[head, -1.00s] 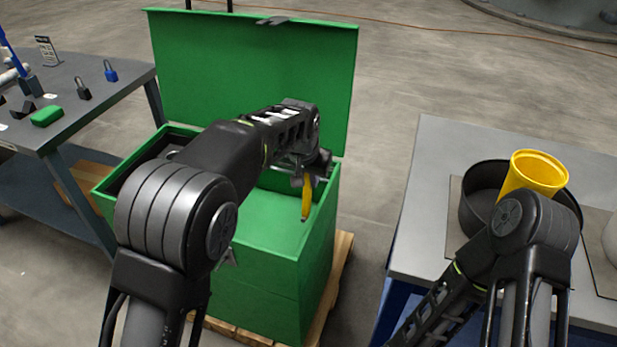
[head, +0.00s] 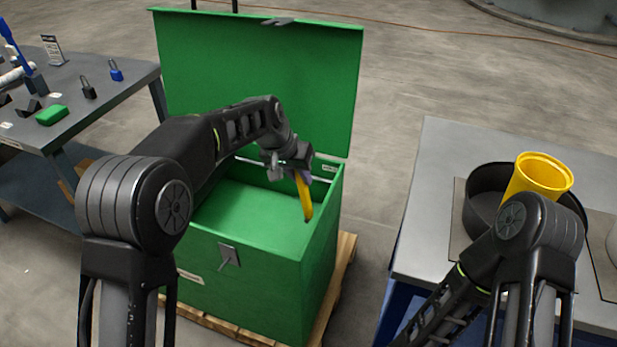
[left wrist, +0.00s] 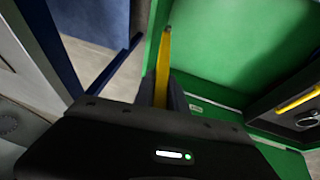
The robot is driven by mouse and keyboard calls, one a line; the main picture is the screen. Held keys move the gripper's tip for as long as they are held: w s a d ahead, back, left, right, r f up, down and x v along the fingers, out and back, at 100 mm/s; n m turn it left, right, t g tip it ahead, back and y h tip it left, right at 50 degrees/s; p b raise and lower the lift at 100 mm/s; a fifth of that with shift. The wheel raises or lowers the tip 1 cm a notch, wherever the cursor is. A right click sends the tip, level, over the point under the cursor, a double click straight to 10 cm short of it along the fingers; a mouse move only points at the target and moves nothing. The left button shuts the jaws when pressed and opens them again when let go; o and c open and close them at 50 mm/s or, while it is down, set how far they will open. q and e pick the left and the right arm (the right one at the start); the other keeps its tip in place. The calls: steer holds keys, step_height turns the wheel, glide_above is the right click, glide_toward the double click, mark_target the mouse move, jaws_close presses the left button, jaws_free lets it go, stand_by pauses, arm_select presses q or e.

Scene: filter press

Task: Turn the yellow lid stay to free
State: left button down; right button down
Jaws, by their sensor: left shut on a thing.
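The yellow lid stay (head: 304,196) is a flat bar at the right side of the open green box (head: 262,272). Its free end points down and to the right in the head view. My left gripper (head: 298,168) is shut on the stay at its upper part. In the left wrist view the stay (left wrist: 165,55) sticks out beyond the dark fingers of my left gripper (left wrist: 161,90). The green lid (head: 260,80) stands raised behind the box. The stay's pivot is hidden. My right gripper is out of view; only its arm shows.
A grey workbench (head: 130,80) with padlocks and a green block stands at the left. A grey table (head: 435,170) at the right holds a black pan (head: 480,205) and a yellow cup (head: 540,175). Clear floor lies between box and right table.

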arm_select(q)
steer(key=shift+w+a+f+n+g+h+b, duration=0.15)
steer(key=shift+w+a+f+h+b, duration=0.15)
steer(key=shift+a+h, duration=0.5)
steer(key=shift+w+a+f+n+g+h+b, duration=0.1)
steer(key=shift+w+a+f+n+g+h, duration=0.2)
steer(key=shift+a+h, duration=0.45)
steer(key=shift+w+a+f+n+g+h+b, duration=0.15)
steer(key=shift+a+f+h, duration=0.25)
steer(key=shift+a+h, duration=0.4)
steer(key=shift+a, duration=0.1)
steer(key=c, duration=1.4)
jaws_free()
steer(key=shift+o, duration=0.2)
steer(key=shift+r, duration=0.1)
steer(key=v, duration=0.7)
steer(key=shift+r, duration=0.3)
steer(key=shift+s+a, duration=0.15)
